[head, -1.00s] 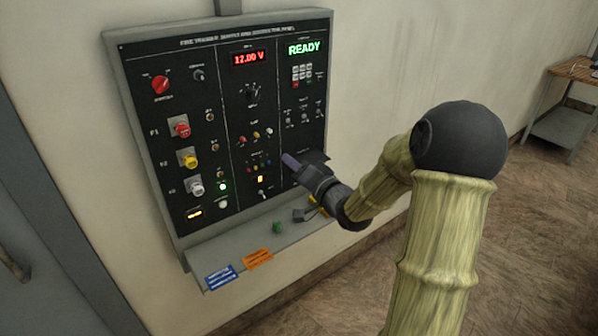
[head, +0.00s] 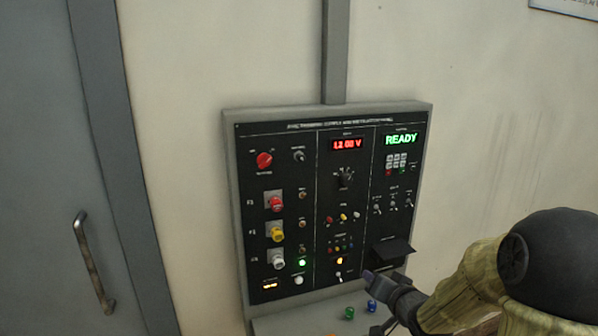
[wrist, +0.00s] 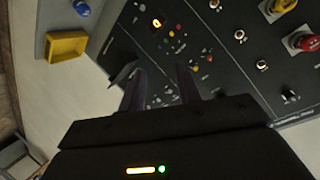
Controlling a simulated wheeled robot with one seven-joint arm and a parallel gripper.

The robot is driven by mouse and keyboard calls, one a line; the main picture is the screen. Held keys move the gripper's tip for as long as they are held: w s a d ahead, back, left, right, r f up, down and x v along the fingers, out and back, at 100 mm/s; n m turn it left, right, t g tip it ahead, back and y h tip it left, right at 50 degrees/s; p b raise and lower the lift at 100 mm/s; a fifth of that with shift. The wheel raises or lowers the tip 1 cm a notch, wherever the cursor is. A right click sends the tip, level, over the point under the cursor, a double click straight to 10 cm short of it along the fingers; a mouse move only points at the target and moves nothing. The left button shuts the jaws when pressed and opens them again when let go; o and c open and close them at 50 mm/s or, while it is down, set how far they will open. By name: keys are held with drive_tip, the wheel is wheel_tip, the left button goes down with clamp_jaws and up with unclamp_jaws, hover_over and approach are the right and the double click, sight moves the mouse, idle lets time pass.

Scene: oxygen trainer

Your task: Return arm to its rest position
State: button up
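My gripper (head: 376,281) is at the lower right of the head view, in front of the panel's lower right part. In the wrist view its two dark fingers (wrist: 158,80) stand apart with nothing between them, and the panel shows through the gap. My arm is bent, running from the right edge of the head view towards the panel. The black control panel (head: 312,215) is on the wall, with a red "12.00 V" display (head: 347,144) and a green "READY" display (head: 401,139).
A green piece (head: 349,313) and a blue piece (head: 371,306) are on the ledge below the panel. A yellow tray (wrist: 67,46) shows in the wrist view. A dark hood (head: 390,250) juts out beside my gripper. A grey door (head: 60,150) is at left.

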drive_tip(key=s+a+f+n+g+h+p, duration=0.1)
drive_tip(key=s+g, duration=0.4)
drive_tip(key=s, duration=0.6)
drive_tip(key=s+a+f+n+g+h+p, duration=0.1)
drive_tip(key=s+a+f+n+g+p, duration=0.1)
drive_tip(key=s+g, duration=0.4)
drive_tip(key=s+a+n, duration=0.1)
drive_tip(key=s, duration=0.3)
drive_tip(key=shift+s+a+f+n+h, duration=0.15)
drive_tip(key=shift+s+f+n+h, duration=0.15)
drive_tip(key=shift+s, duration=0.1)
idle(2.2)
